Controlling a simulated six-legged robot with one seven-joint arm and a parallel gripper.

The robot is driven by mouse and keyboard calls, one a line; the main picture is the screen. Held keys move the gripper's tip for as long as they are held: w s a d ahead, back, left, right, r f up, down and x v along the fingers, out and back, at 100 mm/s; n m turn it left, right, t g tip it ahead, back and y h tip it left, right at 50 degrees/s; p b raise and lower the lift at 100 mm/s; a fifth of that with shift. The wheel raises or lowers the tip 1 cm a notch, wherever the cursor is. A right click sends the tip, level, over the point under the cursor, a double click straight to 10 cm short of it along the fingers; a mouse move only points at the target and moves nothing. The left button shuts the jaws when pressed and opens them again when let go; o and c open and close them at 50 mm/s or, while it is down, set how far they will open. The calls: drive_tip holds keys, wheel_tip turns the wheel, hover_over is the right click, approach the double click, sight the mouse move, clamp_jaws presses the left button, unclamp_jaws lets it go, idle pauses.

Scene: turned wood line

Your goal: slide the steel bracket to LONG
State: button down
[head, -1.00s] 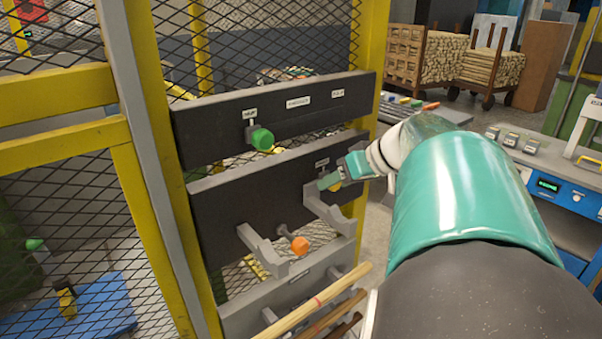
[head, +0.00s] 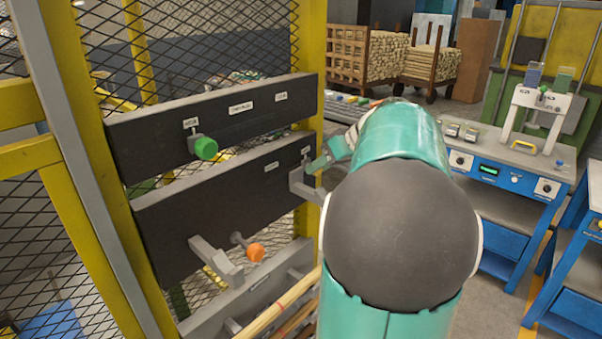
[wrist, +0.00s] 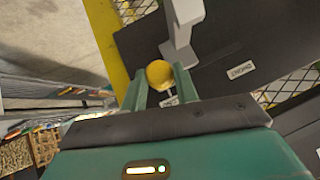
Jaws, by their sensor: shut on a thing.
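The steel bracket (head: 302,186) is a grey arm sticking out at the right end of the middle black board (head: 190,215). It also shows in the wrist view (wrist: 182,30). My gripper (head: 318,164) is shut on the bracket's yellow knob (wrist: 159,73), with green fingers on either side of it in the wrist view (wrist: 158,86). The bracket stands below the board's right-hand label (head: 305,151). A second label (head: 271,167) lies to its left and looks like it ends in "ONG" or similar; the right one is too small to read.
An upper board (head: 240,112) carries a green knob (head: 205,149). Wooden rods (head: 285,300) lie below. A yellow post (head: 308,70) stands just beyond the boards' right end.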

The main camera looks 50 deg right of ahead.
drive_tip(key=shift+d+r, duration=0.15)
drive_tip(key=shift+d, duration=0.3)
drive_tip(key=c, duration=1.1)
unclamp_jaws()
drive_tip(key=shift+d, duration=0.2)
drive_tip(key=shift+o, duration=0.2)
drive_tip(key=v, duration=1.3)
drive_tip(key=shift+s+r, duration=0.2)
drive_tip(key=shift+s, duration=0.15)
